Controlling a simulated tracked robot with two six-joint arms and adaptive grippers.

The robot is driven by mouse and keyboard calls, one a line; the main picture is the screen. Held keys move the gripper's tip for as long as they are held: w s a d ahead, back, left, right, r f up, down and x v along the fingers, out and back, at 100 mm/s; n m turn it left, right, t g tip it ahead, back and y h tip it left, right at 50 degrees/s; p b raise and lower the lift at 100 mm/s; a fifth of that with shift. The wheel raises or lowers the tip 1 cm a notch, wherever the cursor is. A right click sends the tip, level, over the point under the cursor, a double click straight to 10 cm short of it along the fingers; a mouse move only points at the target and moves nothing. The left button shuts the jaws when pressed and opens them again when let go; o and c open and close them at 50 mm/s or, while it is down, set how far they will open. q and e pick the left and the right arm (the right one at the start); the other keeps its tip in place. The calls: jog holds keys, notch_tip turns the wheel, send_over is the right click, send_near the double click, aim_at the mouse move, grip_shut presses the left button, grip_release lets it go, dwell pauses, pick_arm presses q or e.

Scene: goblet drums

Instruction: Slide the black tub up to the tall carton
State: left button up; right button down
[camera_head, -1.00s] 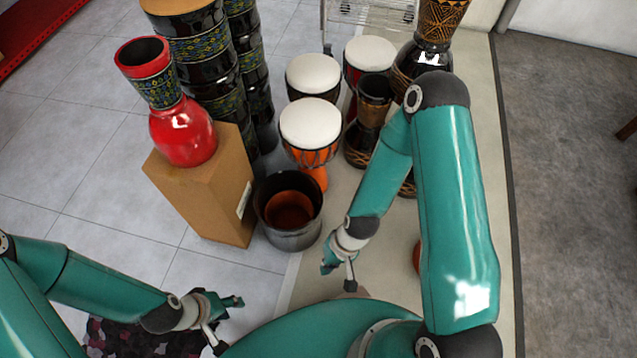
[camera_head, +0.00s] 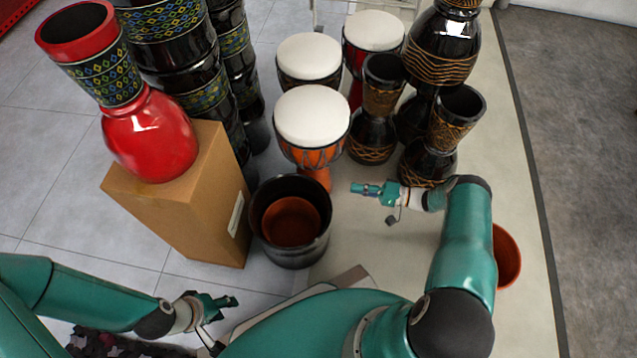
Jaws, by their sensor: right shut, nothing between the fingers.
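The black tub (camera_head: 296,250) stands upright on the floor, with a reddish-brown pot (camera_head: 291,221) inside it. The tall brown carton (camera_head: 185,215) stands just left of the tub. Their edges nearly meet in the picture; I cannot tell whether they touch. A red goblet drum (camera_head: 150,135) stands on the carton. My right gripper (camera_head: 356,188) is shut and empty, to the right of the tub, pointing left and apart from it. My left gripper (camera_head: 217,321) is open and empty, in front of the carton and left of the tub.
An orange goblet drum (camera_head: 311,157) with a white head stands close behind the tub. Black carved drums (camera_head: 371,138) stand behind my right gripper. A terracotta pot (camera_head: 506,257) is partly hidden by my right arm.

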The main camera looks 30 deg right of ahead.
pick_arm(q)
jog(key=shift+w+d+f+b, duration=0.1)
jog(key=shift+w+f+b, duration=0.35)
jog(key=shift+f, duration=0.25)
pick_arm(e)
jog(key=s+a+x, duration=0.1)
jog(key=x, duration=0.9)
jog(key=shift+a+r+t, duration=0.2)
jog(key=shift+a+t, duration=0.1)
jog(key=shift+a, duration=0.1)
pick_arm(q)
jog(key=shift+r, duration=0.1)
pick_arm(e)
jog(key=shift+s, duration=0.25)
